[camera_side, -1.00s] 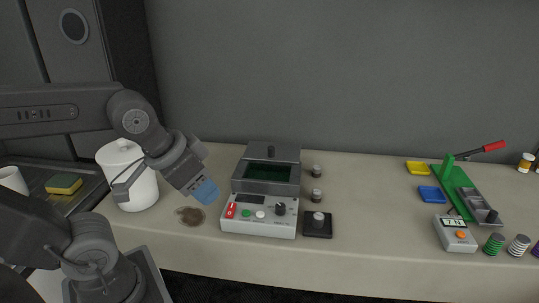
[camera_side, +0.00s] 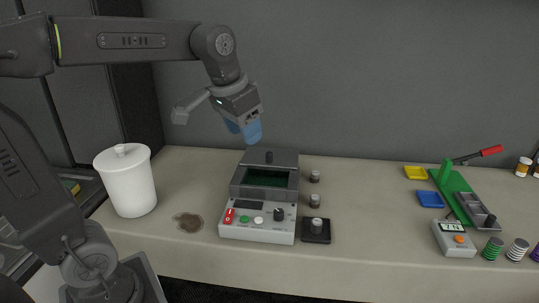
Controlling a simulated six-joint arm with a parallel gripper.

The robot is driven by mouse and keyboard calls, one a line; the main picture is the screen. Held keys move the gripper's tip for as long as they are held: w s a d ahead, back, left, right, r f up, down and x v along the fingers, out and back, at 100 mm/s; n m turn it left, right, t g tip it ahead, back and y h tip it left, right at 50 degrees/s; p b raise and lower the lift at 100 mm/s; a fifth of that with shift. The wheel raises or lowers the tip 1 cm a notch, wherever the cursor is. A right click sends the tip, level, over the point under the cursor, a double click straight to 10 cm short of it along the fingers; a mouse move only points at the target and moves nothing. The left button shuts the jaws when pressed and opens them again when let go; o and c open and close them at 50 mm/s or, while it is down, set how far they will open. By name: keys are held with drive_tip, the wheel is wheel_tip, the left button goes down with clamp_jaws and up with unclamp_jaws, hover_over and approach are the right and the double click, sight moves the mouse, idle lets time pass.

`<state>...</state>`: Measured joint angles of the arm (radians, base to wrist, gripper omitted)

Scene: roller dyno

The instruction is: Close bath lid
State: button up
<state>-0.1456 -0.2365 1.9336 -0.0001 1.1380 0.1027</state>
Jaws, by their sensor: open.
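The bath (camera_side: 258,222) is a light grey box with a red switch, green and white buttons, a small display and a black knob on its front panel. Its grey lid (camera_side: 283,160) stands raised at the back, with a dark knob handle on it. The opening shows a dark green interior (camera_side: 265,178). My gripper (camera_side: 251,138) has blue fingertips and is open and empty. In the picture it is just above and left of the lid's handle, apparently apart from the lid.
A green lever press (camera_side: 458,190) stands far right.

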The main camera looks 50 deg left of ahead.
drive_tip(key=w+a+g, duration=0.2)
drive_tip(key=w+a, duration=0.5)
drive_tip(key=w, duration=0.3)
drive_tip(key=g, duration=0.2)
approach(269, 153)
drive_tip(key=shift+n+h, duration=0.3)
drive_tip(key=shift+n, duration=0.1)
drive_tip(key=f, duration=1)
drive_tip(key=shift+a+f, duration=0.25)
clamp_jaws()
